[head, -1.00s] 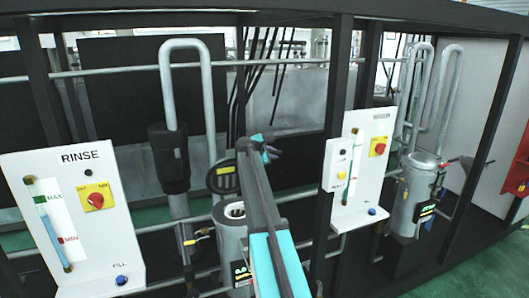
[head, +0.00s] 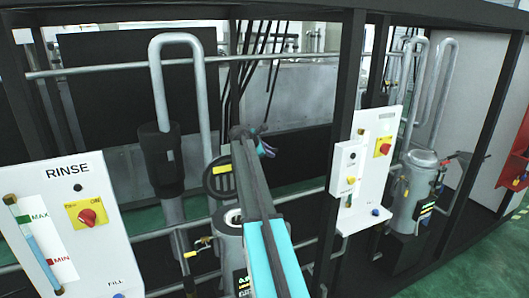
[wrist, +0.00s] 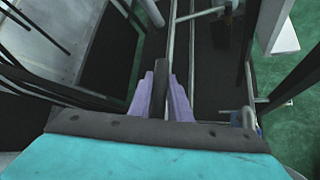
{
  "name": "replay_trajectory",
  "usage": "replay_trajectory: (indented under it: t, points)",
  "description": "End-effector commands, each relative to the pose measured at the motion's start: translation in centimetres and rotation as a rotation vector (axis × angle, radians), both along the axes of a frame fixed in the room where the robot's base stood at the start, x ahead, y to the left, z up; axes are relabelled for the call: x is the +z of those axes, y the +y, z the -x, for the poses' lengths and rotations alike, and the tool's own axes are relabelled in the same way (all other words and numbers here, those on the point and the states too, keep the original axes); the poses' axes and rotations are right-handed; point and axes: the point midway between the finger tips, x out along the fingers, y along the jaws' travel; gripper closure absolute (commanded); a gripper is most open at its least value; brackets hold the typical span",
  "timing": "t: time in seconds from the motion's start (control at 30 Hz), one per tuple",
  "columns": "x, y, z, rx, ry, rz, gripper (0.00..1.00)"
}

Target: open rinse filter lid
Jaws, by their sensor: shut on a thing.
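The rinse filter (head: 229,262) is a grey cylinder in the lower middle of the head view, partly hidden by my arm. Its top is uncovered and shows a pale ring around the opening. The lid (head: 221,171), a dark round plate with a yellow label, stands raised behind the opening. My gripper (head: 266,148) is beyond and right of the lid, small and partly hidden by my arm. In the wrist view its purple fingers (wrist: 161,97) are closed on a dark bar (wrist: 160,84). I cannot tell what the bar belongs to.
The RINSE panel (head: 68,225) with a red knob stands at left. Another white panel (head: 368,168) and a second grey filter vessel (head: 412,195) stand at right. Dark frame posts (head: 342,150) and grey pipes (head: 205,90) surround the filter.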

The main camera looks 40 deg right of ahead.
Motion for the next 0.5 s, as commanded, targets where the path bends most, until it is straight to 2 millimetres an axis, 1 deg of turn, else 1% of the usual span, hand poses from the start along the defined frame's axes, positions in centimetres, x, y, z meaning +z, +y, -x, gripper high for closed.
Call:
replay_trajectory:
  t: [0.03,0.27,0.3,0.4,0.5]
  points:
    - [-0.3,-0.3,0.3,-0.007,0.006,0.0,1.0]
    - [-0.3,0.4,-0.1,-0.001,0.007,0.001,1.0]
    - [-0.3,0.4,-0.1,0.0,0.007,0.001,0.81]
    - [-0.2,0.7,-0.3,0.003,0.006,0.002,0.65]
    - [-0.2,0.9,-0.5,0.006,0.005,0.002,0.65]
